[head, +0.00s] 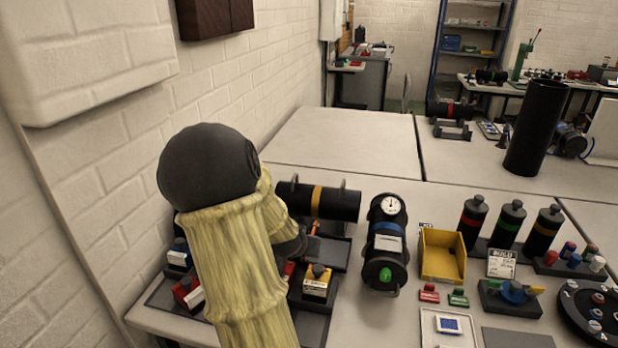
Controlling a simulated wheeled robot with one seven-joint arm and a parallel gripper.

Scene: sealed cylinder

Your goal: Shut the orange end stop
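A black cylinder (338,203) with an orange-yellow band lies on its side in a stand near the wall. A narrow orange piece (315,203) shows at its front, close to my gripper; I cannot tell for sure that it is the end stop. My gripper (311,243) reaches in from the left, just below the cylinder. Whether the fingers are open or shut cannot be made out. A small yellow-orange block (317,287) with a label and dark knob sits in front of the gripper.
Red and blue blocks (188,292) lie left of my arm, near the wall. The table behind (345,140) is clear.

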